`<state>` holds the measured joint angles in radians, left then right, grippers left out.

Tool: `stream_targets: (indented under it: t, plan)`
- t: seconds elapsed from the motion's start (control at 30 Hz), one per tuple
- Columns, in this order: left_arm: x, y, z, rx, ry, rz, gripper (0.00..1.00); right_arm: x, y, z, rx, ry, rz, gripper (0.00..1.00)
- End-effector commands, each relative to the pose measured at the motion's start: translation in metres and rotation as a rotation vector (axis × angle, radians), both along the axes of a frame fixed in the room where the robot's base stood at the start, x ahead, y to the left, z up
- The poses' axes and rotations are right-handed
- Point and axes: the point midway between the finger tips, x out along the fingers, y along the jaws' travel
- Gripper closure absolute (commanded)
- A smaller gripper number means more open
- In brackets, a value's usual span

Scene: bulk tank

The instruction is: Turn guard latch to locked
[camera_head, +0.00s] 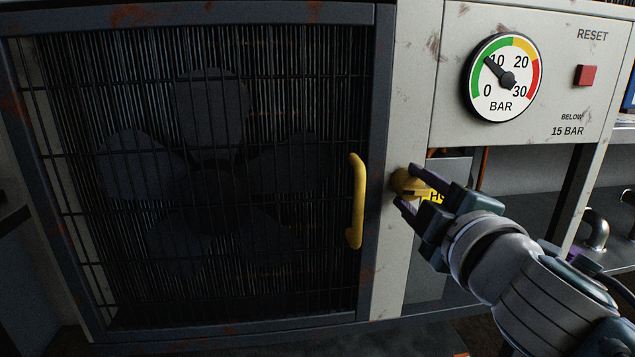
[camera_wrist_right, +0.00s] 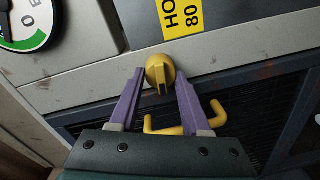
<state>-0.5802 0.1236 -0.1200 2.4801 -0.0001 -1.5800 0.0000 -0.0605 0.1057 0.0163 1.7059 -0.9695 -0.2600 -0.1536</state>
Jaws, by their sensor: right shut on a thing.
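The guard latch is a small yellow knob (camera_head: 400,181) on the pale panel post, just right of the fan guard (camera_head: 190,14). It also shows in the right wrist view (camera_wrist_right: 157,66), with a dark slot in its face. My right gripper (camera_head: 409,187) reaches in from the right. Its purple fingers lie on either side of the knob and are shut on it, partly hiding it in the head view. The guard is a dark frame with mesh and looks closed over a fan. My left gripper is in neither view.
A yellow handle (camera_head: 356,200) sticks out from the guard, left of the latch. A gauge (camera_head: 503,78) reading about 10 bar and a red reset button (camera_head: 585,75) are above right. A yellow label (camera_wrist_right: 184,17) is near the knob. Pipework (camera_head: 594,232) stands at far right.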

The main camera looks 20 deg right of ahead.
Motion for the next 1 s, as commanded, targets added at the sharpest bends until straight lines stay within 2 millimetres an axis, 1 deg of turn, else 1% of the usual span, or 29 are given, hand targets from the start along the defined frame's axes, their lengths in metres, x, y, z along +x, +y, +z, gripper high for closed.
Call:
stream_targets:
  t: [0.3, 0.83, 0.87, 1.0]
  plan:
    - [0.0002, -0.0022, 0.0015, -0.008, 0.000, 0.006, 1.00, 0.0004, 0.0012, 0.0004, -0.113, 0.026, 0.002, 1.00]
    - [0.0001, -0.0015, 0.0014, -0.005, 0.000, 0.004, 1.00, 0.0004, 0.0010, 0.0002, -0.135, 0.030, 0.002, 1.00]
    - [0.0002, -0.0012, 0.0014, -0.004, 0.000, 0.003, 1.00, 0.0003, 0.0011, 0.0002, -0.135, 0.030, 0.002, 0.51]
    - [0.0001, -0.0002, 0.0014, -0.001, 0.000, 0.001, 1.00, 0.0002, 0.0009, 0.0000, -0.134, 0.031, 0.002, 0.35]
